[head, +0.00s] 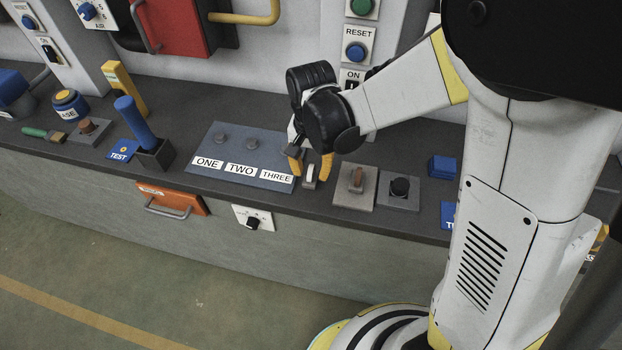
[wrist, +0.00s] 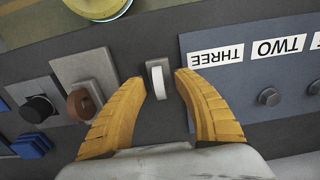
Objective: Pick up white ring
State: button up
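The white ring (head: 309,174) stands upright by a small grey block on the dark counter, just right of the blue-grey panel in the head view. In the wrist view the white ring (wrist: 159,80) is seen nearly edge-on in front of the grey block (wrist: 152,58). My gripper (head: 310,166) is open over it, with yellow fingers pointing down. In the wrist view my gripper's fingertips (wrist: 161,81) lie on both sides of the ring, with gaps left and right. I cannot tell the exact height of the fingertips relative to the ring.
The panel (head: 231,176) labelled ONE, TWO, THREE lies close on the left. A brown ring on a grey plate (head: 347,200) and a black knob (head: 400,186) stand on the right. A blue block (head: 442,167) is farther right. The wall controls are behind.

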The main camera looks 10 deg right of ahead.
jog(key=shift+f, duration=0.6)
jog(key=shift+r, duration=0.1)
grip_shut()
